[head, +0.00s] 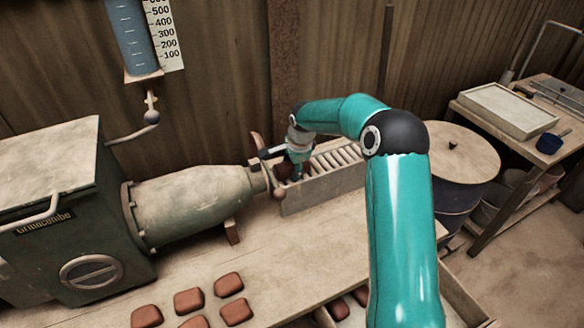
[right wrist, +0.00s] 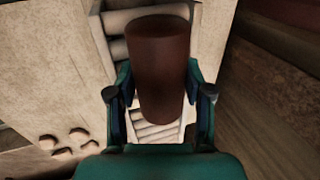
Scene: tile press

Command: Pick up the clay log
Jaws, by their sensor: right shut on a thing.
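The clay log (right wrist: 158,65) is a reddish-brown cylinder. In the right wrist view it stands out large between the two fingers of my right gripper (right wrist: 160,105), which is shut on it. Behind it in that view are the pale rollers of a conveyor (right wrist: 120,48). In the head view my right gripper (head: 298,160) is at the left end of the roller conveyor (head: 325,190), by the nozzle of the press. The log (head: 284,170) shows there only in part, as a dark piece behind the gripper. My left gripper is in neither view.
The green press (head: 75,200) with its pale barrel (head: 195,205) fills the left of the table (head: 280,255). Several brown clay pieces (head: 188,301) lie at the table's front. A round-topped drum (head: 455,155) and a side table (head: 545,145) with a tray (head: 508,110) stand at right.

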